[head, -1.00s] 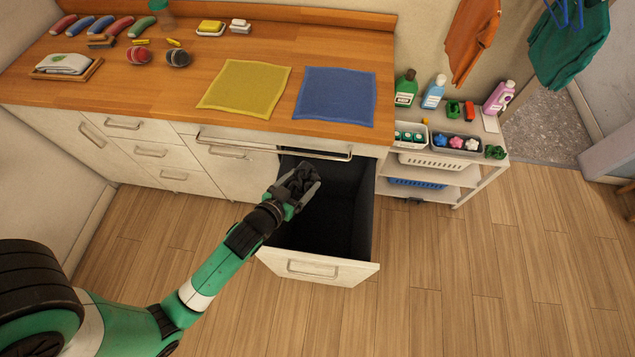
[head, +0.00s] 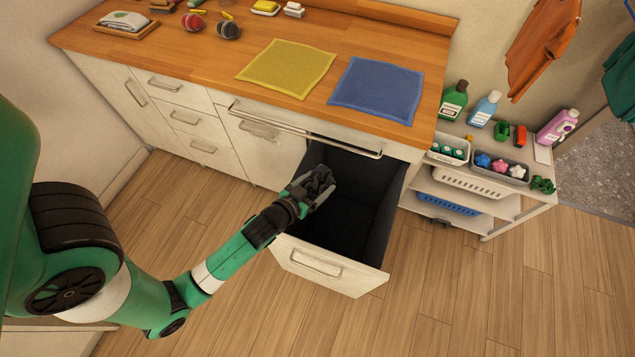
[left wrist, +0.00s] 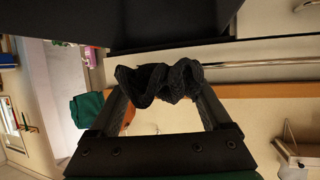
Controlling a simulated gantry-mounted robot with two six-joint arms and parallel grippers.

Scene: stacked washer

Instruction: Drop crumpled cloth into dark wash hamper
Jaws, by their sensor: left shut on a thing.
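The crumpled cloth (left wrist: 158,82) is dark grey to black and bunched up. My left gripper (head: 318,186) is shut on it, and the cloth shows between the two fingers in the left wrist view. In the head view the gripper and cloth are over the left side of the open pull-out hamper (head: 345,225). The hamper has a dark inside and a white front with a bar handle. Its floor looks empty where I can see it; part is hidden by my gripper. My right gripper is not in view.
The wooden counter (head: 215,50) is above the hamper, with a yellow cloth (head: 287,68) and a blue cloth (head: 376,90) lying flat. A towel bar (head: 300,132) runs along the counter front. A white shelf cart (head: 480,205) stands right of the hamper. The floor in front is clear.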

